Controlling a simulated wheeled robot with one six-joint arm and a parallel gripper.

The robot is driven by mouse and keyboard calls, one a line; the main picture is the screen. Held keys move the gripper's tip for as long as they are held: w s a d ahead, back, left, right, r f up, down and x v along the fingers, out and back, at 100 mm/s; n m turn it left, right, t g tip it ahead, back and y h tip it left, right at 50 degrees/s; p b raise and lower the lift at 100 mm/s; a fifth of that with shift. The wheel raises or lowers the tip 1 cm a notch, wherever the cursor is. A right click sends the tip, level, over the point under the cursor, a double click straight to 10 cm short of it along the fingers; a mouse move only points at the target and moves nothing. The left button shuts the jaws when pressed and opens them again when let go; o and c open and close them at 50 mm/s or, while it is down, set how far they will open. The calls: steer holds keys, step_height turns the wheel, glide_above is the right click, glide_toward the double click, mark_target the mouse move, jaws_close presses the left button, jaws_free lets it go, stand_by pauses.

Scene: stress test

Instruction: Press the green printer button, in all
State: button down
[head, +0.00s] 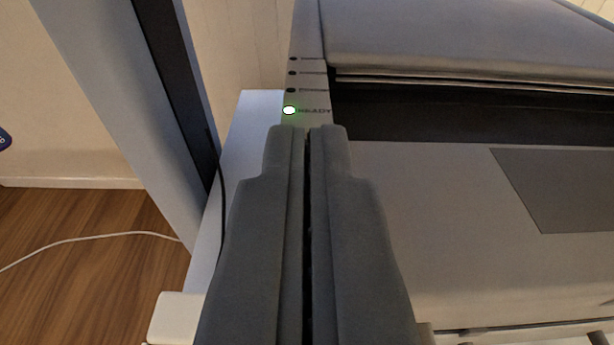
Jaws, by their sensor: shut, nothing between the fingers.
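A large grey printer (440,190) fills the right side of the view. On its left edge is a narrow strip with several small round marks; the lowest one is a lit white-green light (289,110) beside the word READY. The marks above it are dark. My gripper (307,130) is shut and empty, its fingers close together. Its fingertips lie just below the lit light in the picture. I cannot tell whether they touch the printer. The strip below the light is hidden behind the fingers, and no separate green button shows.
A grey upright post (140,120) with a dark stripe stands left of the printer. A white surface (240,150) lies between them. A white cable (90,237) runs over the wooden floor (90,290) at the left. A cream wall is behind.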

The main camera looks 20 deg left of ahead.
steer(key=shift+w+a, duration=0.1)
steer(key=shift+w, duration=0.15)
